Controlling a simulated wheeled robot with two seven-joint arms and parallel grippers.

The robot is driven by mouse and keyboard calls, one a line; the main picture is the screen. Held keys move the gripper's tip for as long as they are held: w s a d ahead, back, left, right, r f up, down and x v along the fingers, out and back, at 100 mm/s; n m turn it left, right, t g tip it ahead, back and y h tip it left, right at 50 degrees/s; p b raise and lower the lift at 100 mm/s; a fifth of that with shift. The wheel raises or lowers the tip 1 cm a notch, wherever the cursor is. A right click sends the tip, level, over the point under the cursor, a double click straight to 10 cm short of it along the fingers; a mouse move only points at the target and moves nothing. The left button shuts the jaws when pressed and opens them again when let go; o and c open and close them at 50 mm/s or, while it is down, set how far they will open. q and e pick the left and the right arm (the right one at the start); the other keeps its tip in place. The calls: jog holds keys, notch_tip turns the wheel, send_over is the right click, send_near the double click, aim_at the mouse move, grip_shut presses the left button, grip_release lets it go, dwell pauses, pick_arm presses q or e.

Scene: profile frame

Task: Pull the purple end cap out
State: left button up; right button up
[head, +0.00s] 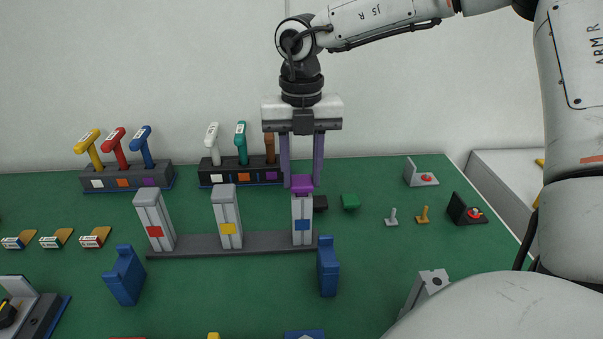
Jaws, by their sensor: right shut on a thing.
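The purple end cap (302,183) sits at the top of the rightmost upright grey profile (302,210), which carries a blue square. My right gripper (302,182) comes down from above and is shut on the purple end cap, with one purple-grey finger on each side of it. The cap appears to touch the profile's top; whether it is partly out I cannot tell. My left gripper is not in view.
Two more grey profiles, with a yellow square (227,212) and a red square (154,220), stand on the same dark base (190,247). Tool racks (128,177) stand behind. Blue blocks (328,266) stand in front.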

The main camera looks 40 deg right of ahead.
aim_at(302, 180)
jog(key=shift+r, duration=0.3)
jog(key=shift+r+p, duration=0.85)
jog(key=shift+r, duration=0.55)
